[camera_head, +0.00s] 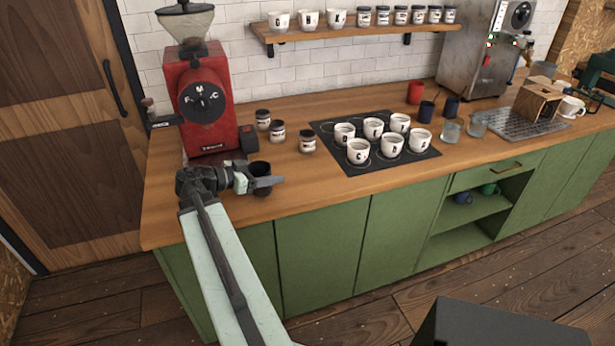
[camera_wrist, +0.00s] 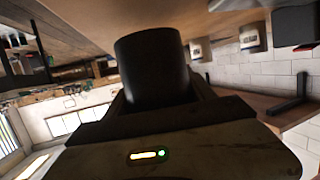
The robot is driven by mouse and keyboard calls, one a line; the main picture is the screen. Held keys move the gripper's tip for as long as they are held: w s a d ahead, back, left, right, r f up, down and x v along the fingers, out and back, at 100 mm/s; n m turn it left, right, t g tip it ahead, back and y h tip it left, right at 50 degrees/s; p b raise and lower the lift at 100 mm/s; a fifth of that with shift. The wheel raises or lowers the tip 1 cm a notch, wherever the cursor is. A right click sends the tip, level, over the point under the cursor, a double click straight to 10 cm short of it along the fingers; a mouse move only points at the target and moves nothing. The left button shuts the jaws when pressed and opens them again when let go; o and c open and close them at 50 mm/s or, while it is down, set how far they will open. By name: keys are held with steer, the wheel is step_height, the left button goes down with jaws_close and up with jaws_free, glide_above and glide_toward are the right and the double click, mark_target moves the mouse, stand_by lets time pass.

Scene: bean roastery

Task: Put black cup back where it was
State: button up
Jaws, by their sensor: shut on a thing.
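The black cup (camera_head: 260,172) is at my gripper (camera_head: 262,184), near the front left of the wooden counter (camera_head: 300,195), in front of the red grinder (camera_head: 200,100). In the wrist view the black cup (camera_wrist: 152,62) sits between the jaws of my gripper (camera_wrist: 155,105), which is shut on it. The jaws hide part of the cup in both views. I cannot tell whether the cup's base touches the counter.
Several small labelled jars (camera_head: 278,131) stand right of the grinder. A black mat (camera_head: 350,166) with several white lettered cups lies at mid-counter. Red (camera_head: 416,92) and blue (camera_head: 451,106) cups stand beyond it. The counter between my gripper and the mat is clear.

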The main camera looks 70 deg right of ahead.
steer(key=s+a+r+m+g+y+p, duration=0.1)
steer(key=s+r+m+g+y+p, duration=0.1)
steer(key=s+r+m+g+y, duration=0.15)
steer(key=shift+t+h, duration=0.25)
steer(key=shift+h, duration=0.1)
steer(key=s+d, duration=0.2)
steer(key=d, duration=0.2)
steer(key=s+d+f+b, duration=0.1)
steer(key=s+d, duration=0.1)
steer(key=d, duration=0.3)
steer(key=s+d+f, duration=0.1)
steer(key=s+d, duration=0.1)
steer(key=d, duration=0.3)
steer(key=shift+f, duration=0.25)
steer(key=shift+s+d+b, duration=0.2)
steer(key=shift+d+b, duration=0.1)
steer(key=shift+d, duration=0.25)
step_height(320, 180, down, 4)
steer(key=b, duration=0.4)
steer(key=shift+a, duration=0.1)
steer(key=o, duration=1.6)
steer(key=shift+o, duration=0.2)
steer(key=shift+r, duration=0.1)
